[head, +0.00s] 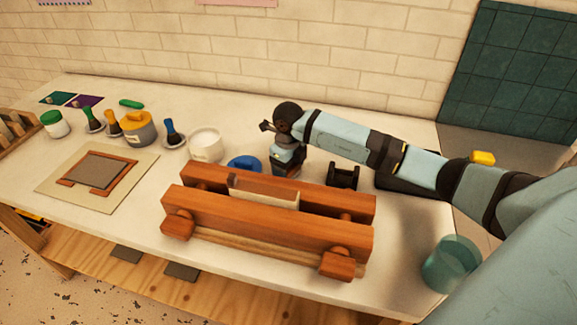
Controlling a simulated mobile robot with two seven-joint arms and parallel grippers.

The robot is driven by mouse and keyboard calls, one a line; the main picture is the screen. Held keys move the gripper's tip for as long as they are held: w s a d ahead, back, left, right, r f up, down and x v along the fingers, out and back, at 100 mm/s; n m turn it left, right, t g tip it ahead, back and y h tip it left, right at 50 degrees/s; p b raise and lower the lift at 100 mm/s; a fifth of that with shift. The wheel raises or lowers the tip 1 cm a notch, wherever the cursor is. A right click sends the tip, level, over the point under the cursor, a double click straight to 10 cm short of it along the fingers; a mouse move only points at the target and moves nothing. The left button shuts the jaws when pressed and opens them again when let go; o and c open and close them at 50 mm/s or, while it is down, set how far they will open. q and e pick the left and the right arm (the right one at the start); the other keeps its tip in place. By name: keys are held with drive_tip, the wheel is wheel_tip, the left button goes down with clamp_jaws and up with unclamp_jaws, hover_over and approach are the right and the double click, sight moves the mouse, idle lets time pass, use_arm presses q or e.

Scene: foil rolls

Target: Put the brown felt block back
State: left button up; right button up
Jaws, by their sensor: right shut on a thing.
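My right gripper (286,172) comes in from the right and points down just behind the wooden press. It is shut on a dark block, which looks like the brown felt block; the block is mostly hidden by the gripper and the press. I cannot tell whether it touches the table. The wooden press (270,238) lies across the front of the table, with a pale block (265,198) between its beams. My left gripper is not in view.
Left of the gripper stand a blue round container (243,162), a white jar (205,145) and a grey pot with a yellow top (138,128). A black stand (343,176) is close on the right. A teal cup (451,262) is near the right edge. The back of the table is fairly clear.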

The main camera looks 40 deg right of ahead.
drive_tip(key=shift+f, duration=0.1)
drive_tip(key=o, duration=0.9)
drive_tip(key=shift+r, duration=0.2)
wheel_tip(320, 180, up, 12)
drive_tip(key=shift+f+b, duration=0.1)
drive_tip(key=shift+b, duration=0.4)
